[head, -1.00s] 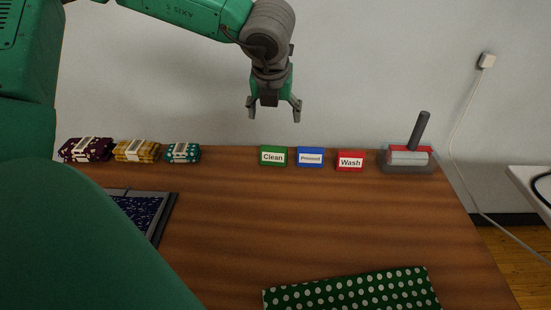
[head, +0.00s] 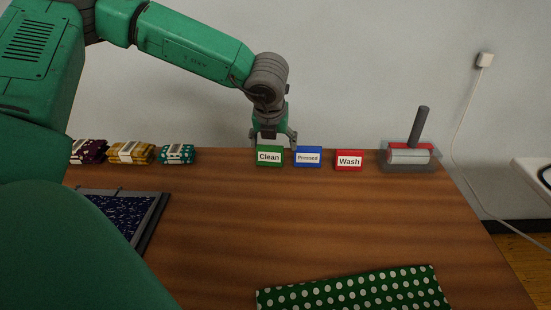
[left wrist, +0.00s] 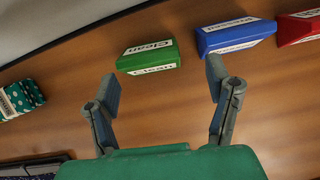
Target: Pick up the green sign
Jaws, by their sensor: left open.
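The green sign (head: 269,156) reads "Clean" and stands upright near the back edge of the table, left of the blue sign. My left gripper (head: 272,143) is open and empty, just above and behind the green sign in the head view. In the left wrist view, the green sign (left wrist: 148,57) lies ahead of the spread fingertips (left wrist: 164,84), between their lines and apart from both. The right fingertip is close to the blue sign (left wrist: 236,35). My right gripper is not in view.
The blue "Pressed" sign (head: 308,157) and red "Wash" sign (head: 349,161) stand to the right, then a grey device with a handle (head: 409,156). Folded fabric bundles (head: 131,152) sit left. A green dotted cloth (head: 355,291) lies in front. The table's middle is clear.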

